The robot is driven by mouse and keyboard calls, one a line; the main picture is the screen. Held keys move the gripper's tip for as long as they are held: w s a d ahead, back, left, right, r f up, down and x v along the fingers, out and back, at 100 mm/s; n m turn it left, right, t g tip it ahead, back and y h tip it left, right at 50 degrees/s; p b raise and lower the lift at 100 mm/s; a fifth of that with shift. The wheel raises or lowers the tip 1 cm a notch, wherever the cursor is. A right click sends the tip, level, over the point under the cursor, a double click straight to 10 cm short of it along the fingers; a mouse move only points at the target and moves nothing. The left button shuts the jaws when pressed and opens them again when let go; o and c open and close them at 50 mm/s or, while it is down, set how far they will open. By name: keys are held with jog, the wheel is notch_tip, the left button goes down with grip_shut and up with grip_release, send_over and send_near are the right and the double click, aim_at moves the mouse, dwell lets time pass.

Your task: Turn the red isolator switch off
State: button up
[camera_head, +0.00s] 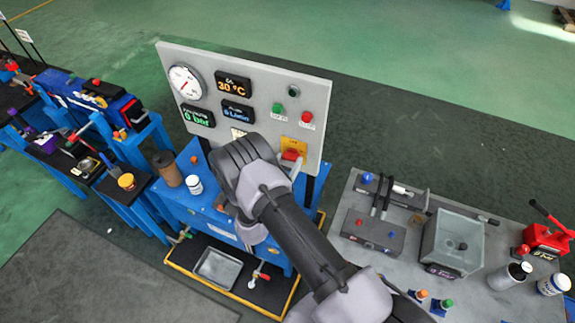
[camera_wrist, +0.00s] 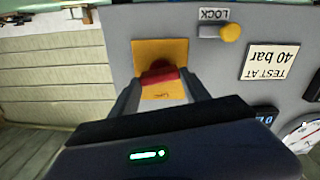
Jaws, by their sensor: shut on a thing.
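The red isolator switch (camera_head: 291,155) sits on a yellow plate on the grey panel (camera_head: 245,130). In the wrist view the red switch handle (camera_wrist: 160,77) lies across the yellow plate (camera_wrist: 148,51), between the fingers of my gripper (camera_wrist: 160,84). My gripper is shut on the handle. In the head view my arm hides part of the panel, and the fingers (camera_head: 297,166) show at the switch. In the wrist view, which is upside down, the handle looks close to level, slightly tilted.
A yellow knob (camera_wrist: 231,32) beside a LOCK label stands out near the switch. Green (camera_head: 278,108) and red (camera_head: 306,117) buttons sit above it. A gauge (camera_head: 185,82) and displays fill the panel's left.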

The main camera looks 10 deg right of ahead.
jog(key=n+b, duration=0.3)
jog(key=n, duration=0.1)
jog(key=shift+f+n, duration=0.15)
jog(key=shift+n, duration=0.15)
jog(key=n+b, duration=0.2)
jog(key=n, duration=0.1)
jog(key=shift+w+a+n+b, duration=0.1)
jog(key=shift+n+b, duration=0.2)
jog(key=shift+n, duration=0.1)
jog(key=n+b, duration=0.1)
jog(key=n, duration=0.2)
jog(key=shift+a+n+b, duration=0.1)
jog(key=shift+n+b, duration=0.65)
jog(key=shift+n, duration=1.35)
jog(key=o, duration=1.4)
jog(key=v, duration=1.7)
jog(key=shift+a, duration=0.1)
